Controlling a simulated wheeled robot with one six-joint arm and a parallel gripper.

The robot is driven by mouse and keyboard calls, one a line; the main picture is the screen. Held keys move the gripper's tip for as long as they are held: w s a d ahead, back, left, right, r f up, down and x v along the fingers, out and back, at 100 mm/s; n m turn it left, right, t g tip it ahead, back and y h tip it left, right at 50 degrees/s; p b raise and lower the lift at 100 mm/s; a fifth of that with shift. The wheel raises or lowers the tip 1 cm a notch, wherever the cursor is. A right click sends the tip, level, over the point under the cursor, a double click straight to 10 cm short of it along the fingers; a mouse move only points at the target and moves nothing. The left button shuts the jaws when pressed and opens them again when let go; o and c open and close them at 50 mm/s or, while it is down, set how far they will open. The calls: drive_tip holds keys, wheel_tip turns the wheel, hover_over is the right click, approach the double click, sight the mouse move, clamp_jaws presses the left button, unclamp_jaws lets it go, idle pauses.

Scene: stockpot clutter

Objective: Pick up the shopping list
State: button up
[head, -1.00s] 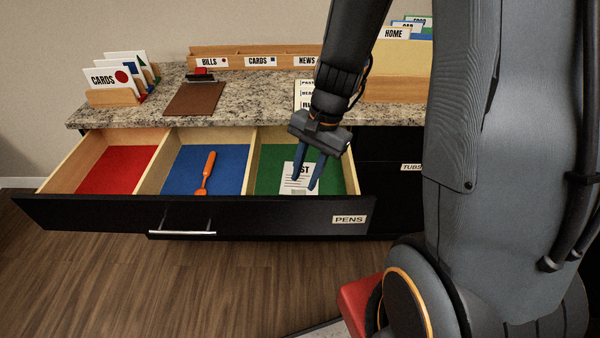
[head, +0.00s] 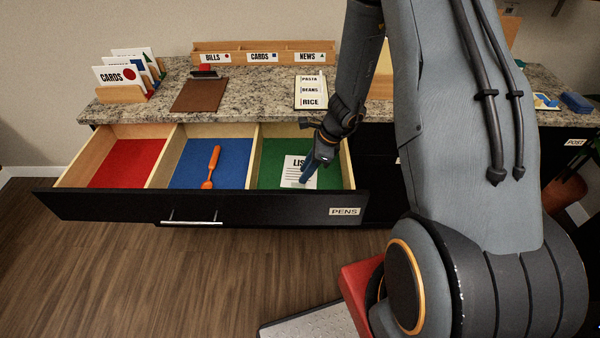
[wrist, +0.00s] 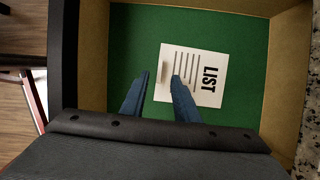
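A white paper headed LIST (head: 295,170) lies flat on the green floor of the drawer's right compartment. It also shows in the wrist view (wrist: 205,65), with its heading to the right and a small pale raised strip near its left edge. My gripper (head: 304,181) points down into this compartment over the paper's lower right part. In the wrist view my gripper (wrist: 162,75) has its two blue fingers apart, with the tips on either side of the strip. I cannot tell whether the tips touch the paper.
The open drawer (head: 115,207) also has a red compartment, empty, and a blue one holding an orange tool (head: 211,167). Wooden dividers and walls surround the gripper. On the counter stand a pad reading PASTA, BEANS, RICE (head: 311,92), a brown clipboard (head: 199,96) and a labelled wooden sorter (head: 262,47).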

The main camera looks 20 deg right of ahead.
drive_tip(key=shift+p+x, duration=0.65)
drive_tip(key=shift+x, duration=1.5)
clamp_jaws()
